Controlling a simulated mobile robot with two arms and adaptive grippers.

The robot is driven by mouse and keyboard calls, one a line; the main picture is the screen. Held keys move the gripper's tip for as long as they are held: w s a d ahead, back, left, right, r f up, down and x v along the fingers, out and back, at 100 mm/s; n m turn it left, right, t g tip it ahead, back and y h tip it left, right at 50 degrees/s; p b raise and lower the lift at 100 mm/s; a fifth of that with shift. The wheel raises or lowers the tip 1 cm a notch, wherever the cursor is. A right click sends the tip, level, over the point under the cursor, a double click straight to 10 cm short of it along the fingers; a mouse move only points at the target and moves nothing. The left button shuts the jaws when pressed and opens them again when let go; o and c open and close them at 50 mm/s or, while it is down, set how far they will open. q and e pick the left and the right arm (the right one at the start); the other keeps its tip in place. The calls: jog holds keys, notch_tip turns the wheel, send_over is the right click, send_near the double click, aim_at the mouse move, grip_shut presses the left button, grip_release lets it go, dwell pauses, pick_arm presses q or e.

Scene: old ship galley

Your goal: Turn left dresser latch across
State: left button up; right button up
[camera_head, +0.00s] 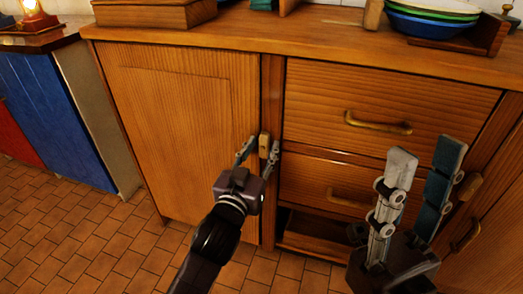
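The left dresser latch (264,145) is a small light-wood block on the post between the left door (190,120) and the drawers. It looks upright, longer up and down than across. My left gripper (261,150) is at the latch, its two fingers apart with the latch between their tips. I cannot tell whether either fingertip touches it. The left door looks closed. My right gripper (425,170) is open and empty, fingers pointing up, in front of the lower right part of the dresser. It hides part of the drawers.
The upper drawer (390,95) and lower drawer (320,185) have brass handles. Another latch (470,186) is on the right post beside a right door. The worktop (250,37) holds a wooden box (155,12) and stacked bowls (430,18). A blue cabinet (60,120) stands left; tiled floor between is clear.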

pick_arm(q)
jog(key=shift+c, duration=0.5)
grip_shut()
